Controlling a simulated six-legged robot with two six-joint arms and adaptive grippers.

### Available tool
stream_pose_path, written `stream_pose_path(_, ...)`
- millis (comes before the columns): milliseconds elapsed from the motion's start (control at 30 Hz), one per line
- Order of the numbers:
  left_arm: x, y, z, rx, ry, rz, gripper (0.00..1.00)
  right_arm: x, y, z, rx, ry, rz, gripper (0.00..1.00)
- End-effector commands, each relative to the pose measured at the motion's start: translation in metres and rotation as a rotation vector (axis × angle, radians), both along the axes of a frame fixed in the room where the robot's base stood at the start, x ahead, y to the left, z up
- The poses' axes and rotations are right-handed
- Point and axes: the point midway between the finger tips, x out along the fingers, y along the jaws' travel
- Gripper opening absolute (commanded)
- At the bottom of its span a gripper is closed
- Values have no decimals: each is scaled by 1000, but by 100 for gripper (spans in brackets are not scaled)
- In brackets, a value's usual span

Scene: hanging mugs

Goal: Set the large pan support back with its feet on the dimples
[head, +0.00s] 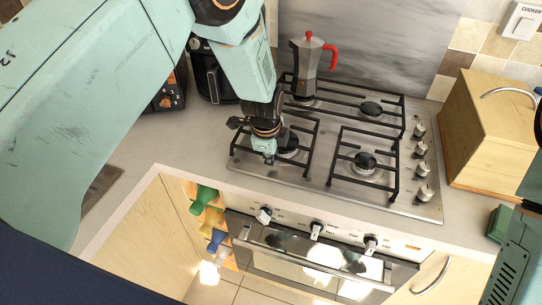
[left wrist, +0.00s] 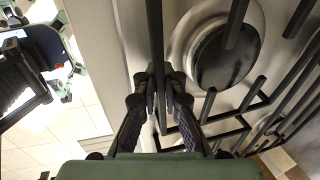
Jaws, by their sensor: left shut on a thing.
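The left front pan support (head: 309,157), a black bar frame, is around the front left burner on the steel hob (head: 325,200). My left gripper (head: 265,152) is over its left side, shut on one of its bars. In the left wrist view, the bar (left wrist: 156,40) runs between the fingertips of my left gripper (left wrist: 160,85). A second pan support (head: 332,165) is at the front right, and a wider one (head: 375,128) spans the back. The dimples and the held support's feet are too small or hidden to make out. My right gripper is out of view.
A moka pot (head: 305,65) with a red handle stands on the back left of the hob. Several knobs (head: 421,150) line the right edge. A wooden bread box (head: 490,130) stands to the right. The oven (head: 310,262) is below the counter front.

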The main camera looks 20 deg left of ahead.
Motion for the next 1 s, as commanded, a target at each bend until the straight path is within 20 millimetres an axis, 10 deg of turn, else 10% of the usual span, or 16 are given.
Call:
stream_pose_path(367, -1, 0, -1, 0, 3, -1, 34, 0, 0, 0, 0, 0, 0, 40)
stream_pose_path(1000, -1, 0, -1, 0, 3, 0, 50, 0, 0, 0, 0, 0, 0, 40)
